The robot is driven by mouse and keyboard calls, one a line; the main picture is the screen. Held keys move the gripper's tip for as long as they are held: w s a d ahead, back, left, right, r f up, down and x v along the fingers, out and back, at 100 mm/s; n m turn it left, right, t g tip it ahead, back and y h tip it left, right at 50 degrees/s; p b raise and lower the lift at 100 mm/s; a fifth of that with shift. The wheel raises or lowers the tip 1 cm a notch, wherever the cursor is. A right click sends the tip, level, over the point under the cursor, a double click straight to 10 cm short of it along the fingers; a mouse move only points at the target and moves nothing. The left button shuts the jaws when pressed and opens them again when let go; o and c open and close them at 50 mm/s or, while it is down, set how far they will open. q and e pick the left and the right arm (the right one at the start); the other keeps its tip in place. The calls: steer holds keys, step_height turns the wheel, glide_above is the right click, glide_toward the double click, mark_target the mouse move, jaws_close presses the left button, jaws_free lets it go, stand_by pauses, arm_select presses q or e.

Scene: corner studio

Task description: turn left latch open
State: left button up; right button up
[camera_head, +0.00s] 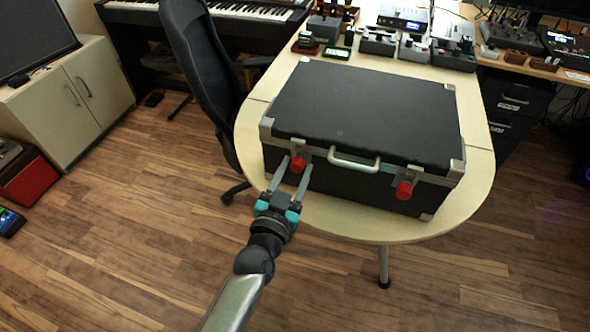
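A black case (365,115) with metal corners lies closed on the light wooden table. The left latch (298,164), with a red knob, is on its front face, left of the metal handle (354,162). The right latch (404,190), also red, is right of the handle. My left gripper (296,165) reaches the case front with its two fingers apart, one on each side of the left red knob. I cannot tell whether the fingers touch the knob. My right gripper is not in view.
The table (345,226) has a bare rounded front edge. Several small devices (378,42) stand behind the case. An office chair (205,75) is close to the table's left side. A cabinet (70,105) stands at far left. The wooden floor in front is clear.

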arm_select(q)
jaws_close()
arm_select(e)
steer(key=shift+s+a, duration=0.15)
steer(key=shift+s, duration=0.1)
